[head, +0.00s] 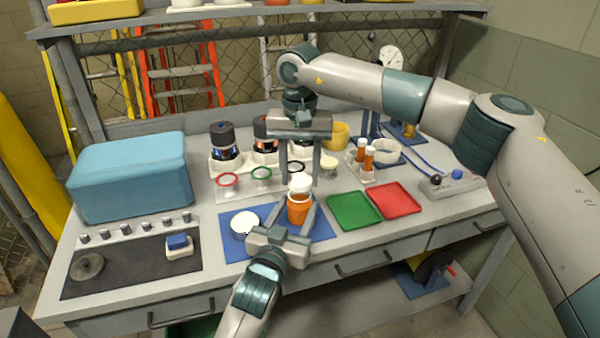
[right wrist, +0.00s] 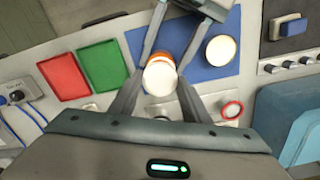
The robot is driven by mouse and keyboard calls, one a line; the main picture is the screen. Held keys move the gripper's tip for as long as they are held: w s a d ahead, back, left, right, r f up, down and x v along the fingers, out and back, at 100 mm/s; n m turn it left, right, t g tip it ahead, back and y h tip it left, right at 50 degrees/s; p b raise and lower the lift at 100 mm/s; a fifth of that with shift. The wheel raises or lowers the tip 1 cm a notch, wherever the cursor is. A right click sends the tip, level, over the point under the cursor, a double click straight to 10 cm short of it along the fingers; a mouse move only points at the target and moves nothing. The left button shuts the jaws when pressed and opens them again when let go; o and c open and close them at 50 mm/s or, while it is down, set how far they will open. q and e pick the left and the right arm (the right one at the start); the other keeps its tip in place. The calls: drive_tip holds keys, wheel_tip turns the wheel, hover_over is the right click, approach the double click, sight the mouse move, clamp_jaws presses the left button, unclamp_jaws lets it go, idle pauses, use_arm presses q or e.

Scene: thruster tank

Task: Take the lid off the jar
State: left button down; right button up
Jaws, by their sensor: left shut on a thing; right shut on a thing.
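The jar (head: 298,213) is orange and stands upright on the blue mat (head: 322,228). Its white lid (head: 300,184) sits on top, and I cannot tell whether it is loose. My left gripper (head: 291,213) is shut on the jar's body from the front. My right gripper (head: 300,178) comes down from above and is shut on the lid. In the right wrist view the lid (right wrist: 160,78) lies between my right fingers, with a strip of the orange jar (right wrist: 162,56) showing behind it. A white-topped round dish (head: 245,222) stands left of the jar on the mat.
Green (head: 354,211) and red (head: 396,199) trays lie to the right. A blue box (head: 128,175) and a dark panel with knobs (head: 130,262) are at the left. Dark-capped jars (head: 224,141), ringed holders (head: 262,173) and orange vials (head: 369,159) stand behind.

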sight(300, 179)
drive_tip(key=shift+r, duration=2)
use_arm(q)
drive_tip(key=c, duration=0.7)
unclamp_jaws()
drive_tip(key=b+v, duration=0.1)
drive_tip(key=v, duration=1.1)
use_arm(e)
drive_tip(key=shift+f, duration=0.55)
